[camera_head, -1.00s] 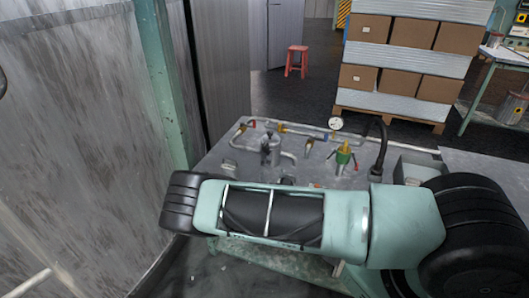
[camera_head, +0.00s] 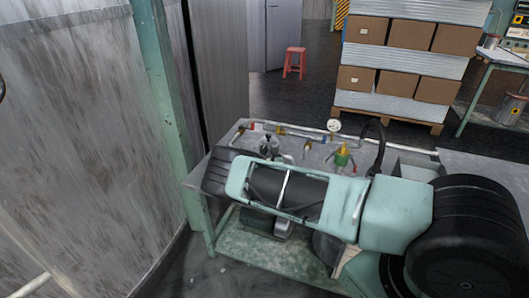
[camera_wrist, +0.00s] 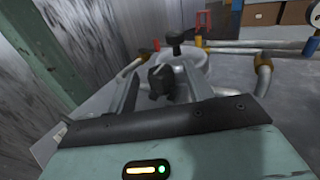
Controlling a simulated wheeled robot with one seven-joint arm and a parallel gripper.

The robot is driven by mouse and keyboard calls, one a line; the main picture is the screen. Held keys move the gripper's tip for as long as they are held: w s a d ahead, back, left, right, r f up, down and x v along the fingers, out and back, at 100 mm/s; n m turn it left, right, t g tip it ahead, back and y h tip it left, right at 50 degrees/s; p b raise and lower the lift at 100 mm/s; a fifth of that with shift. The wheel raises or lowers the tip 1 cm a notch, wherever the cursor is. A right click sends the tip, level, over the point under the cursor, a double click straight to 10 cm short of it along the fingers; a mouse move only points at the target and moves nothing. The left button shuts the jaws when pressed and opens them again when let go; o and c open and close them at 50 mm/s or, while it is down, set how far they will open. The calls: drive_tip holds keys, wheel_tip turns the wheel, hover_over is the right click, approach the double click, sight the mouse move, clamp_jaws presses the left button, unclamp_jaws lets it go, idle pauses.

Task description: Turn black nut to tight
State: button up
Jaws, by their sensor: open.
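The black nut (camera_wrist: 161,80), a lobed knob, shows in the wrist view at the front of a grey metal fitting (camera_wrist: 192,60). My gripper (camera_wrist: 163,74) is open, with one finger to the left of the nut and one to the right. I cannot tell whether either finger touches it. A second black knob (camera_wrist: 178,39) stands on top of the fitting. In the head view the fitting's top (camera_head: 268,143) shows behind my arm, which hides the nut and my fingers.
Pipes with red, yellow and blue parts run along the back of the metal table (camera_head: 228,150). A gauge (camera_head: 333,126), a green and yellow valve (camera_head: 342,157) and a black hose (camera_head: 379,140) stand to the right. A green post (camera_head: 160,90) and wall are close on the left.

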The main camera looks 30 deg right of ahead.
drive_tip(key=shift+w, duration=0.1)
drive_tip(key=c, duration=1)
